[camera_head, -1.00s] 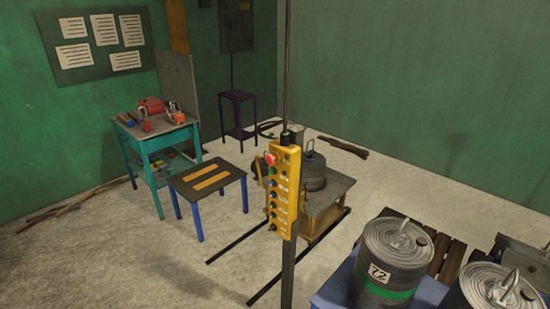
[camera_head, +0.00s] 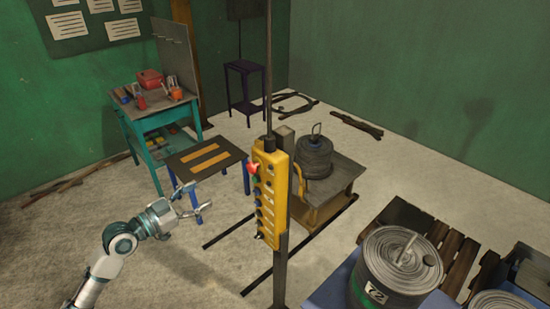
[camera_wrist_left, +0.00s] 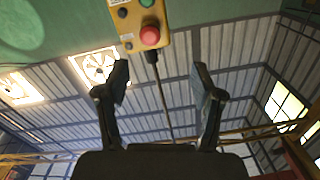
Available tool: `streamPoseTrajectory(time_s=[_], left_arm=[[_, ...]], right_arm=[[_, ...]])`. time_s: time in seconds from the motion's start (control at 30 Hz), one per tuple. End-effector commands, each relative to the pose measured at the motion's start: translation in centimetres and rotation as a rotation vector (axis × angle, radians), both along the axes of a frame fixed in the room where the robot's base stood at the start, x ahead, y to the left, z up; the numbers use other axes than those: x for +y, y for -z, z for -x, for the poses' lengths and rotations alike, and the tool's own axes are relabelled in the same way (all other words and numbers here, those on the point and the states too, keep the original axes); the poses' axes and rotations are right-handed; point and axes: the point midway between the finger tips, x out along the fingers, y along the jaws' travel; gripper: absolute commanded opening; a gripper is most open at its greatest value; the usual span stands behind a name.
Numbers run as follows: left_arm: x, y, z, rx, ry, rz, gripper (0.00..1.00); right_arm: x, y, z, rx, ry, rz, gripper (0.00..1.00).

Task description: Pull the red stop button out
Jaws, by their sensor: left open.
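The red stop button (camera_head: 254,168) sits near the top of the left face of a yellow control box (camera_head: 281,188), which is on an upright dark post. In the left wrist view the red button (camera_wrist_left: 150,36) is round and shows beyond the fingers, with a green button (camera_wrist_left: 147,3) by it on the yellow box (camera_wrist_left: 137,21). My left gripper (camera_head: 206,198) is left of the box and lower than the red button, apart from it. Its two fingers (camera_wrist_left: 162,84) are spread and empty in the left wrist view. My right gripper is not in view.
A small table with yellow strips (camera_head: 208,157) stands behind my left gripper. A teal workbench (camera_head: 150,115) with tools is farther back. A cart (camera_head: 335,185) with a grey weight (camera_head: 314,158) stands behind the box. Grey drums (camera_head: 395,265) fill the lower right.

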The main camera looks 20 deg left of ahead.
Motion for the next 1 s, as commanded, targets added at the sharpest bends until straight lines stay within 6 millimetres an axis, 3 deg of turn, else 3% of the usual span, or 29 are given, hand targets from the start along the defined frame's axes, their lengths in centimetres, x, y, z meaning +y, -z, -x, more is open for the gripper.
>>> streamPoseTrajectory(time_s=[0.07,0.17,0.43,0.63,1.0], left_arm=[[-1.0,-1.2,0.4,-0.018,0.025,-0.013,0.67],[-1.5,-1.6,-0.1,-0.022,0.033,-0.014,0.67],[-3.2,-1.5,-5.2,-0.018,0.032,-0.017,0.67],[-4.3,-1.5,-8.0,-0.022,0.029,-0.014,0.67],[-5.7,-1.6,-11.4,-0.024,0.025,-0.004,0.67]], right_arm=[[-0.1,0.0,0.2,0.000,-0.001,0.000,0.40],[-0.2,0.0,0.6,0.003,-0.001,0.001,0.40],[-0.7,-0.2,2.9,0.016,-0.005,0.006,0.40],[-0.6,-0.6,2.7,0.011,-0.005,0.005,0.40],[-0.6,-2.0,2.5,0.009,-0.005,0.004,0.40]])
